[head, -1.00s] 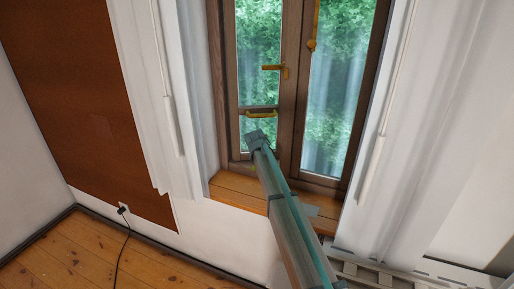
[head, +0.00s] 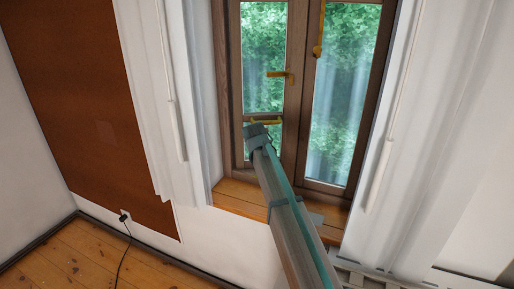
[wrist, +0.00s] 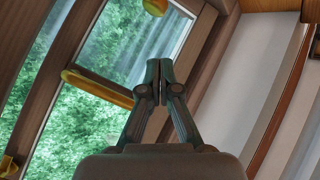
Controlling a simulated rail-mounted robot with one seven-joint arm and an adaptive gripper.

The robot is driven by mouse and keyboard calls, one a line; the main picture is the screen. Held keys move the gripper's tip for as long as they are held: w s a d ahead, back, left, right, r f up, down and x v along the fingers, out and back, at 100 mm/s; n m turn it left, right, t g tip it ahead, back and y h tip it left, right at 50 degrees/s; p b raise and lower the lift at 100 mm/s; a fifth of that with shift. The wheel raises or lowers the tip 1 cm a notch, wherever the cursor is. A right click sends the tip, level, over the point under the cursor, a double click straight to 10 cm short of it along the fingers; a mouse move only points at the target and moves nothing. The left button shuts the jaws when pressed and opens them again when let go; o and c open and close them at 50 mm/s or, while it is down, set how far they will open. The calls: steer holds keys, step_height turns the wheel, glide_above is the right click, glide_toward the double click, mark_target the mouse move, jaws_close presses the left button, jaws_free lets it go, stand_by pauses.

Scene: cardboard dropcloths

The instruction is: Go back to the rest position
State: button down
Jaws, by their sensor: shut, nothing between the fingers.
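My gripper (wrist: 160,85) is shut and empty in the wrist view, its two dark fingers pressed together at the tips. Behind it are the window's brown frame and glass, with a yellow bar handle (wrist: 97,88) to the left of the fingers. In the head view my arm reaches up from the bottom toward the window (head: 300,100). Its far end covers part of the yellow bar handle (head: 266,121); the fingertips cannot be made out there. I cannot tell whether the gripper touches the window.
A yellow lever handle (head: 280,74) is on the window frame above my arm. A wooden sill (head: 240,199) runs below the window. White curtains hang on both sides. A brown panel (head: 80,90) covers the left wall. A black cable (head: 122,255) lies on the wooden floor.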

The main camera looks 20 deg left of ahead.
stand_by(0.3)
steer(key=d+f+p+x, duration=0.1)
steer(key=d+p+x, duration=0.1)
steer(key=x, duration=1)
steer(key=shift+p, duration=0.55)
steer(key=shift+s+a+f, duration=0.1)
steer(key=shift+s, duration=0.1)
